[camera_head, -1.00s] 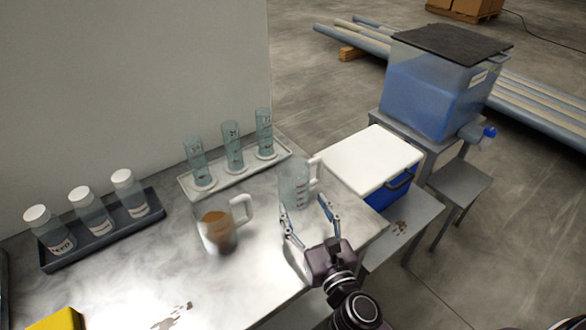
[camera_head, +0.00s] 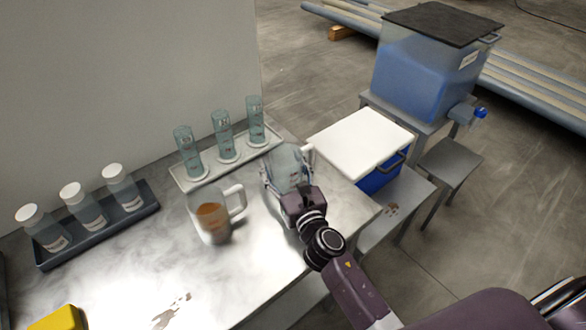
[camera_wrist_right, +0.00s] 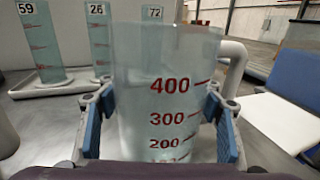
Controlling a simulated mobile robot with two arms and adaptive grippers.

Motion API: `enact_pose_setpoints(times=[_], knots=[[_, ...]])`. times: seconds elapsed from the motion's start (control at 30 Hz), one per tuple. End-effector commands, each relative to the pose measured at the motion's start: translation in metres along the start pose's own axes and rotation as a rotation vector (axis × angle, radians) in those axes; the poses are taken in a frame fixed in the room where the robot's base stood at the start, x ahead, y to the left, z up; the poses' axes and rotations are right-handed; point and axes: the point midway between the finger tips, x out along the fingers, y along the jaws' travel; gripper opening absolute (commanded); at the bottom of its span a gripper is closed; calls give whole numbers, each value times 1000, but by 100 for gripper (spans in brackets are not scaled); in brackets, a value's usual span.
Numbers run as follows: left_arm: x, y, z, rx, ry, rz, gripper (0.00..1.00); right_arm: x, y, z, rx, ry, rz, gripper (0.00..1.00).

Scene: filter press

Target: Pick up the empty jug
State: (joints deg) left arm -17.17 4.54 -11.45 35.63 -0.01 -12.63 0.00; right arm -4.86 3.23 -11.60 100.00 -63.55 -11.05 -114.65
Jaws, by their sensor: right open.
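The empty jug (camera_head: 287,163) is clear with red graduation marks and a white handle. It stands on the metal table, in front of the tray of cylinders. In the right wrist view the jug (camera_wrist_right: 168,85) fills the middle, its handle on the right. My right gripper (camera_head: 285,180) is open, with its blue-padded fingers on either side of the jug; in the wrist view the fingers (camera_wrist_right: 160,125) flank its wall. I cannot tell whether the pads touch it. A second jug (camera_head: 211,217), holding brown liquid, stands to the left. My left gripper is not in view.
Several clear cylinders stand on a white tray (camera_head: 182,181) behind the jugs. A dark tray (camera_head: 45,262) holds white-capped bottles at left. A white-lidded blue cooler (camera_head: 362,143) is right of the table. A yellow object (camera_head: 60,318) lies at the front left.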

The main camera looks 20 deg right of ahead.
Motion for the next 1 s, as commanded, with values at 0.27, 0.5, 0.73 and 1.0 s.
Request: enact_pose_setpoints(times=[0.27, 0.5, 0.73, 1.0], knots=[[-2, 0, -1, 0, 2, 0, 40, 24, 0, 0, -1, 1, 0, 61], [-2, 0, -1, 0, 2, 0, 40, 23, 0, 0, -1, 0, 0, 53], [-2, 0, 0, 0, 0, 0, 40, 23, 0, 0, 0, 0, 0, 28], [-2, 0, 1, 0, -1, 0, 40, 23, 0, 0, -1, 1, 0, 17]])
